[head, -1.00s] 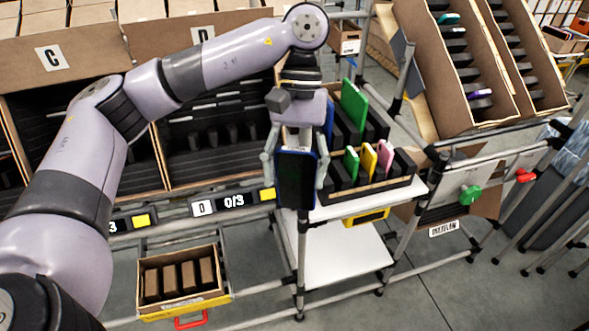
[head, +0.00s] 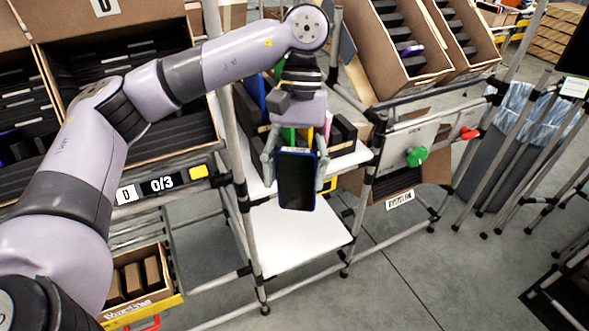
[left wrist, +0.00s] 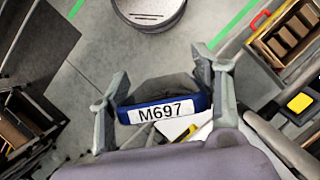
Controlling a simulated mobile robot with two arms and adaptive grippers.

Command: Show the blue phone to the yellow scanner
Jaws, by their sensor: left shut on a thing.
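My left gripper (head: 295,180) is shut on the blue phone (head: 296,192) and holds it upright in the air in front of the white shelf unit. The phone's dark face is toward the head camera. In the left wrist view the phone (left wrist: 139,115) sits between the fingers, its blue edge bearing a white label "M697". A yellow device (head: 328,185), likely the scanner, shows only in part at the shelf edge just right of the phone; my gripper hides the rest. My right gripper is in neither view.
A carton of coloured and black phones stands behind my gripper on the upper shelf. The white lower shelf (head: 290,240) is bare. A "0/3" display (head: 160,184) is at left, above a yellow-edged box (head: 140,285).

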